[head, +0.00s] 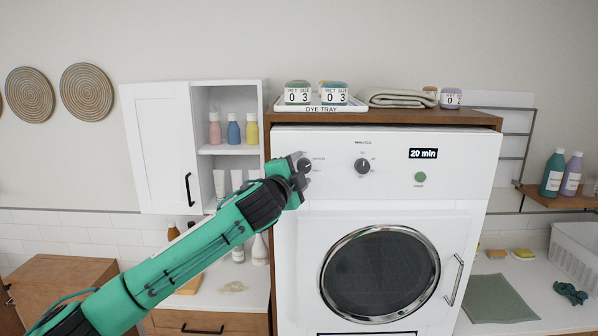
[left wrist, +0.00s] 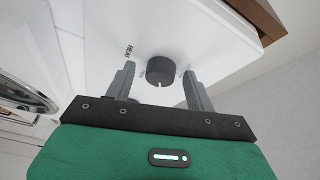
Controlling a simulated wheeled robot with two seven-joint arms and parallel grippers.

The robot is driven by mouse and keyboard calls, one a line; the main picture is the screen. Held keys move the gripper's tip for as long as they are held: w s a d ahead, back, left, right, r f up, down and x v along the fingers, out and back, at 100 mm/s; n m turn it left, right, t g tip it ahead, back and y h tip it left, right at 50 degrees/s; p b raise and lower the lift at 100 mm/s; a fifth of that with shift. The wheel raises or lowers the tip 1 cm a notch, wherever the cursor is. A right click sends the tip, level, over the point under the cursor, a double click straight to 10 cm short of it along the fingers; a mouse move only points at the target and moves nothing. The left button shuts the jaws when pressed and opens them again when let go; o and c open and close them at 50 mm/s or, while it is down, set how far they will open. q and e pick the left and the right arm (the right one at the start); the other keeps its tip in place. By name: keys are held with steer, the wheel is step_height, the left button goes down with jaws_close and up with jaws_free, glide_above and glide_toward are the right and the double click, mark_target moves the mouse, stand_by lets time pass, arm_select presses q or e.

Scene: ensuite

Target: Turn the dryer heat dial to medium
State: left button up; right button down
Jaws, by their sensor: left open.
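The white dryer (head: 458,200) stands in a wooden surround in the head view. Its left dial (head: 305,165) is dark and round, partly covered by my left gripper (head: 300,170). In the left wrist view the dark dial (left wrist: 160,71) has a light pointer mark at its lower edge, and the word HEAT is printed to its left. The left gripper (left wrist: 158,85) is open, with one finger on each side of the dial and a visible gap on both sides. A second dial (head: 362,166) sits at the middle of the panel. My right gripper is not in view.
A display (head: 423,154) reads 20 min above a green button (head: 420,177). A dye tray (head: 322,106) with jars and a folded towel (head: 398,97) lie on top. An open cabinet (head: 230,140) with bottles stands close left of the dryer, near my left arm.

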arm_select(q)
steer(key=shift+s+a+f+b, duration=0.15)
steer(key=shift+s+a+b, duration=0.05)
steer(key=shift+s+b, duration=0.25)
steer(key=b+v, duration=0.6)
steer(key=v, duration=0.6)
steer(key=shift+s+a, duration=0.25)
steer(key=shift+s, duration=0.1)
